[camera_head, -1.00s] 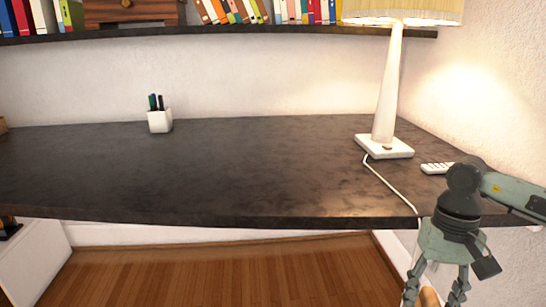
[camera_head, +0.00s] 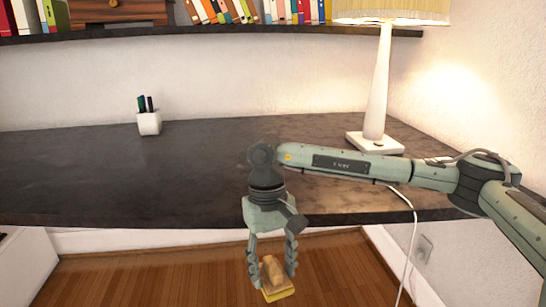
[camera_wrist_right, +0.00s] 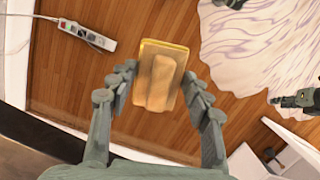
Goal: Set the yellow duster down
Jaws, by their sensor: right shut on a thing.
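The yellow duster (camera_head: 278,291) has a flat yellow base and a tan, wood-like handle (camera_head: 272,270). My right gripper (camera_head: 272,272) points down and is shut on the handle, in front of the desk's front edge. In the right wrist view the duster (camera_wrist_right: 178,50) shows between the two fingers (camera_wrist_right: 160,95), with wooden floor behind it. The dark desk (camera_head: 100,175) has a bare top on its left and middle. A grey-green part with dark tips at the right of the wrist view looks like my left gripper (camera_wrist_right: 292,99); its jaws are unclear.
A white pen cup (camera_head: 149,123) stands at the back of the desk. A lamp (camera_head: 376,95) stands at the right, its white cord hanging over the front edge. A bookshelf (camera_head: 210,32) runs above. A power strip (camera_wrist_right: 88,35) and a pale rug (camera_wrist_right: 260,45) lie on the floor.

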